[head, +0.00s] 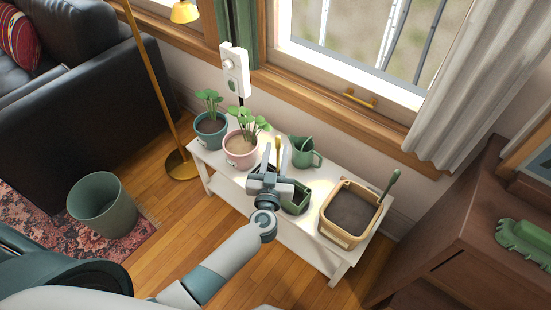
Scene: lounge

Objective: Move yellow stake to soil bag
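The yellow stake (278,142) shows as a thin upright yellow tip just beyond my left gripper (275,155); its lower part is hidden. My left gripper is over the middle of the white table, its two fingers apart with the stake's tip showing between or behind them. I cannot tell whether they touch it. The soil bag (333,233), a tan open container with dark soil, stands at the table's right end. A green-handled tool (391,184) sticks up at its right side. My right gripper is not in view.
A dark green box (302,203) is partly hidden behind my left gripper. A green pitcher (304,152) stands at the back. A pink pot (240,152) and a teal pot (211,130) hold plants on the left. The white table (318,252) stands under the window.

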